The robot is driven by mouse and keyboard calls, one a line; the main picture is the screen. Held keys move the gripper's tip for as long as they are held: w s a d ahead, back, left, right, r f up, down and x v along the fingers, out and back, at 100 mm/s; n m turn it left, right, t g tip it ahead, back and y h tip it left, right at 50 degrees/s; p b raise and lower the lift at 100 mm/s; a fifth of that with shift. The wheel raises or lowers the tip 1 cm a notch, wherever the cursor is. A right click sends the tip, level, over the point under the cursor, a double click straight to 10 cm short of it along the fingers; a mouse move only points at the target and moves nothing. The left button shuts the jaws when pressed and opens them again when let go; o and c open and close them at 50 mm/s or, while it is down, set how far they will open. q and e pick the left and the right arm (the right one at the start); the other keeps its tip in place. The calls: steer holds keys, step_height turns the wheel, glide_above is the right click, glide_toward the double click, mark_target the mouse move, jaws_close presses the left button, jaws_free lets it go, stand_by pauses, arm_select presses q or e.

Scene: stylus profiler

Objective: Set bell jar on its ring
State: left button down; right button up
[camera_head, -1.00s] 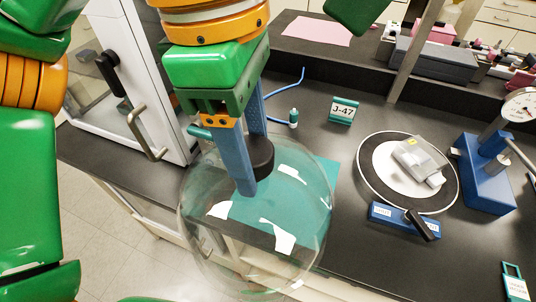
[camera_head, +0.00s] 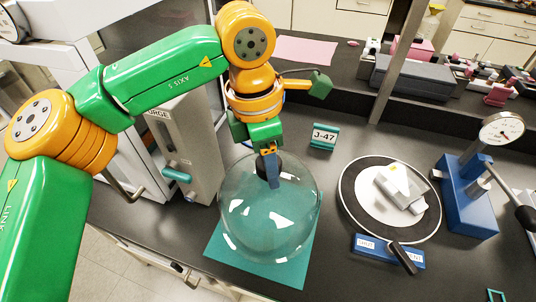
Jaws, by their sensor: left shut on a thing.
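The clear glass bell jar (camera_head: 240,222) shows over the teal mat (camera_head: 292,272), left of the ring. My left gripper (camera_head: 269,176) is shut on the dark knob at the jar's top, and the jar looks upright. I cannot tell whether its rim touches the mat. The black ring (camera_head: 353,205) lies flat on the bench around a white disc (camera_head: 371,203). My right gripper is not in view.
A blue labelled block with a black handle (camera_head: 374,252) is at the ring's front edge. A blue dial-gauge stand (camera_head: 465,200) stands right of it. A J-47 sign (camera_head: 324,137) stands behind. A white box with a teal handle (camera_head: 187,150) is left of the jar.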

arm_select(q)
steer(key=shift+s+f, duration=0.1)
steer(key=shift+f, duration=1.1)
steer(key=shift+c, duration=1.3)
jaws_free()
